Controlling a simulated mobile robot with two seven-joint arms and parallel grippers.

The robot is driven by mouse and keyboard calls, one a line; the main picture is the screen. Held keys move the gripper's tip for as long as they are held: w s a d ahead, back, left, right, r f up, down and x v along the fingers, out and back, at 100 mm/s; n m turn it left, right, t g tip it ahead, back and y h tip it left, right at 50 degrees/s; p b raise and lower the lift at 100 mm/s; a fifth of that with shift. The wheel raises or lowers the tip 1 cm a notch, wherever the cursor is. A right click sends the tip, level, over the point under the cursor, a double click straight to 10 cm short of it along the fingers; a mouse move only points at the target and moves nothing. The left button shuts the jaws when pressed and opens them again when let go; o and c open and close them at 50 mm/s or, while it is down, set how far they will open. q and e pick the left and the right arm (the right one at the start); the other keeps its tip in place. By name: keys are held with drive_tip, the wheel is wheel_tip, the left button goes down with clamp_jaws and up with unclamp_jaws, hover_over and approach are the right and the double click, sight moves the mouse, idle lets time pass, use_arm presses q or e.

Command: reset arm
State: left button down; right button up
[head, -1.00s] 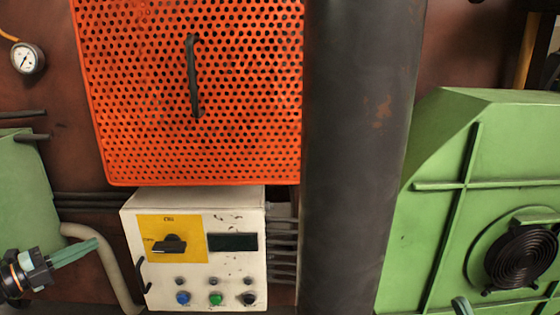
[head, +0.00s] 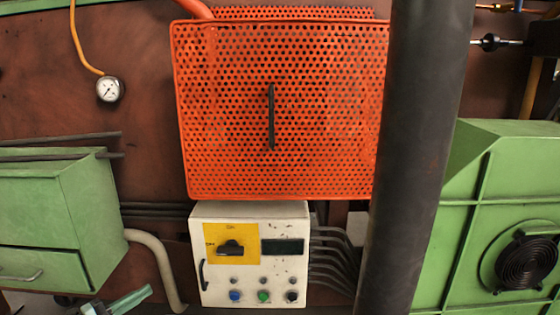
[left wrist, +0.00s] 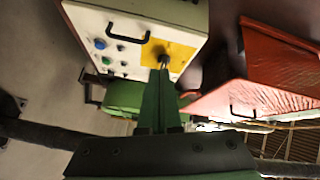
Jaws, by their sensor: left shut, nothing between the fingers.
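My left gripper (head: 130,301) shows at the bottom left edge of the head view, left of and apart from the white control box (head: 216,288). Its green fingers are together and empty. In the left wrist view the shut fingers (left wrist: 160,75) point toward the control box (left wrist: 100,25), and their tips overlap its yellow panel in the picture. I cannot tell how far the tips are from it. The box carries a black rotary switch (head: 230,247), a dark display (head: 282,246) and blue, green and black buttons. My right gripper is not in view.
An orange perforated guard (head: 320,150) with a black handle (head: 271,117) is above the box. A thick dark pipe (head: 420,150) stands right of it, beside a green fan housing (head: 500,170). A green cabinet (head: 90,200) and a curved hose (head: 155,260) are at left.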

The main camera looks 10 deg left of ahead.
use_arm(q)
drive_tip(key=s+d+n+y+p, duration=0.3)
drive_tip(key=s+d+n+p, duration=0.25)
drive_tip(key=d+p, duration=0.35)
drive_tip(key=s+d+r+n+g+y+p, duration=0.1)
drive_tip(key=s+d+r+n+g+p, duration=0.1)
drive_tip(key=s+d+n+p, duration=0.4)
drive_tip(key=s+d+r+n+g+y+p, duration=0.2)
drive_tip(key=s+d+n+p, duration=0.4)
drive_tip(key=s, duration=0.8)
drive_tip(key=d+r+g+p, duration=0.1)
drive_tip(key=d+g+p, duration=0.1)
drive_tip(key=d+p, duration=0.1)
drive_tip(key=shift+d+r, duration=0.25)
drive_tip(key=shift+d, duration=0.35)
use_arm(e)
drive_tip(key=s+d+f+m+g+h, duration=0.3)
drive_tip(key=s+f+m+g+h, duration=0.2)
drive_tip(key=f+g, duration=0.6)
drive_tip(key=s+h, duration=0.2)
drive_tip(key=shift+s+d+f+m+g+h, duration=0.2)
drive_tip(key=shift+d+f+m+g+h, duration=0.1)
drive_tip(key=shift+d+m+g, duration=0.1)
use_arm(q)
drive_tip(key=shift+n, duration=0.25)
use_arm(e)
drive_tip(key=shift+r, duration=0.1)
